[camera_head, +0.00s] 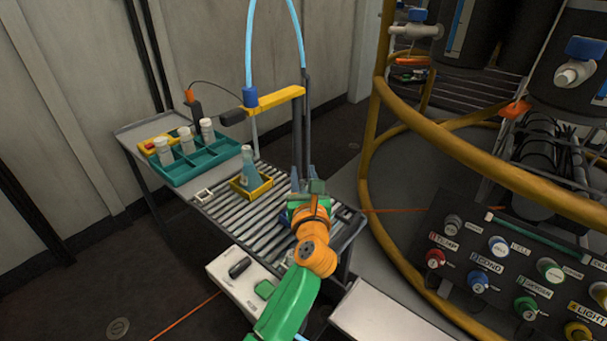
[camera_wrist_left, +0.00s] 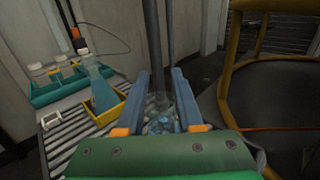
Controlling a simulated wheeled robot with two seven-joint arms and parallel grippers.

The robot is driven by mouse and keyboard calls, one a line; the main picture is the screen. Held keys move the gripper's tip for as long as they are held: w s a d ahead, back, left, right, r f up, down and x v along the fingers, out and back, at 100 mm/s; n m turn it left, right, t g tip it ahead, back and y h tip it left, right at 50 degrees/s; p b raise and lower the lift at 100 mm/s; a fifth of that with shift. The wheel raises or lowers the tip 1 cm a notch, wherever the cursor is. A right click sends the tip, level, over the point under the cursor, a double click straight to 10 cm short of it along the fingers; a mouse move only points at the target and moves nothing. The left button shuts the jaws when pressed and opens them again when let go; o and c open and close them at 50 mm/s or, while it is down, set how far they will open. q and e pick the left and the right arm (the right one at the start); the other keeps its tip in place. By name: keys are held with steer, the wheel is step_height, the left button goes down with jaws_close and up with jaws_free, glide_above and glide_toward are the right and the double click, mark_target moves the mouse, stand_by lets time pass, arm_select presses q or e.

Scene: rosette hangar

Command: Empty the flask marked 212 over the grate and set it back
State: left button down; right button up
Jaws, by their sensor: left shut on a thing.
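My left gripper (camera_head: 304,181) is over the right end of the slatted grate (camera_head: 262,222). In the left wrist view its blue fingers (camera_wrist_left: 161,76) are closed around a clear glass flask (camera_wrist_left: 160,108) with bluish patches low down. It is mostly hidden by my gripper in the head view, and its tilt is hard to tell. Another flask with blue-green contents (camera_head: 249,169) stands upright in a yellow holder (camera_head: 262,190) left of my gripper; it also shows in the left wrist view (camera_wrist_left: 101,92). No 212 mark is readable on either flask. My right gripper is not seen.
A teal rack (camera_head: 190,171) with white-capped bottles stands at the cart's left end. A yellow arm (camera_head: 275,99) with a blue hose rises behind the grate. A yellow rail (camera_head: 368,150) and a control panel (camera_head: 510,262) lie to the right.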

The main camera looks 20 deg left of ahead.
arm_select(q)
steer(key=shift+f, duration=0.3)
jaws_free()
step_height(320, 180, up, 6)
steer(key=p, duration=0.5)
steer(key=shift+p, duration=0.35)
stand_by(0.3)
